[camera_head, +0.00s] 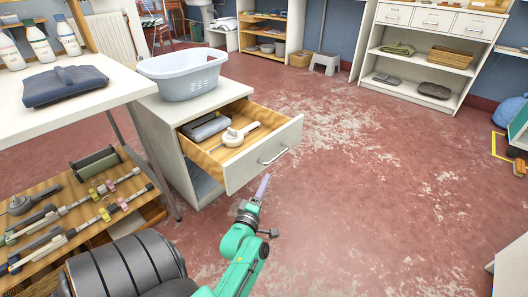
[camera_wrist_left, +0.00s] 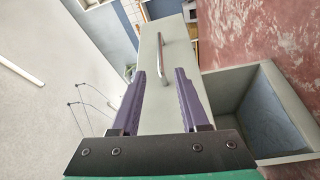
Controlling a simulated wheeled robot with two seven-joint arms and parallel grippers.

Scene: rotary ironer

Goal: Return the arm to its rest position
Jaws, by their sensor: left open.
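My left arm (camera_head: 242,255) is green and reaches up from the bottom of the head view. My left gripper (camera_head: 262,187) has purple fingers and is just below the front of an open drawer (camera_head: 245,172). In the left wrist view, the left gripper (camera_wrist_left: 160,72) is open with nothing between its fingers. The drawer's bar handle (camera_wrist_left: 150,42) shows just beyond the fingertips, apart from them. In the head view the handle (camera_head: 274,155) is above the gripper. My right gripper is not in view.
The drawer juts from a white cabinet (camera_head: 170,145) and holds a white tool (camera_head: 240,134) and a grey object (camera_head: 206,127). A grey basket (camera_head: 183,74) stands on top. A low shelf (camera_head: 60,190) with tools is at left. The red floor (camera_head: 370,180) to the right is clear.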

